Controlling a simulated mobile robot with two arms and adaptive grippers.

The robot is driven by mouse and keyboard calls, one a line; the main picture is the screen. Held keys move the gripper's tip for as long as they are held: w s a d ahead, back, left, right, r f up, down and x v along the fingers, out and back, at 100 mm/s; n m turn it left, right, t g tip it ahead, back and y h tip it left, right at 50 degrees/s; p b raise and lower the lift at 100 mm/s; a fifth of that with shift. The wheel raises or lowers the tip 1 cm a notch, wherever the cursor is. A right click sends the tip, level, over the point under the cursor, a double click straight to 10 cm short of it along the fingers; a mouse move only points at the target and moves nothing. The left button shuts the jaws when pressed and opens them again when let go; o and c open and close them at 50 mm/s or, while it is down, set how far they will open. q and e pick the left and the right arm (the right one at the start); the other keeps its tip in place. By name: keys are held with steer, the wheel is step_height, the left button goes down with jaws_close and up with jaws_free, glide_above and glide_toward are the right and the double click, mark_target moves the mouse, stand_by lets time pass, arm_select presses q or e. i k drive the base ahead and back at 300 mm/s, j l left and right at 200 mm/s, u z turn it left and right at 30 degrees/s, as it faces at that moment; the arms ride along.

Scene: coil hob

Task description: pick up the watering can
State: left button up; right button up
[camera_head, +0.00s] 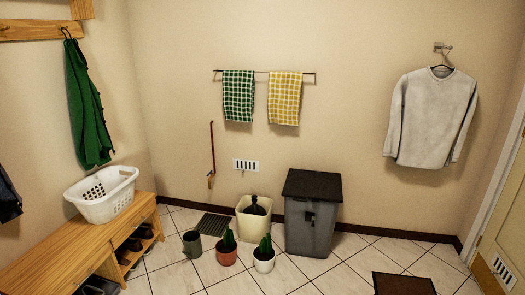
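A small dark grey-green vessel (192,244) stands upright on the tiled floor, left of two potted plants. It looks most like the watering can, but its spout and handle are too small to make out clearly. Neither of my grippers shows in the head view, so nothing is seen touching it.
A terracotta pot (227,257) and a white pot (264,266) with green plants stand to its right. Behind are a cream bin (243,224) holding a dark object and a grey lidded bin (310,232). A wooden bench (60,245) bears a white basket (101,206).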

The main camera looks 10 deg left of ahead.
mark_target(192, 247)
steer(key=i+j+u, duration=0.1)
steer(key=i+u, duration=0.25)
steer(key=i, duration=0.6)
steer(key=i+l+u, duration=0.3)
steer(key=i, duration=0.65)
steer(key=i+j, duration=0.05)
steer(key=j, duration=0.05)
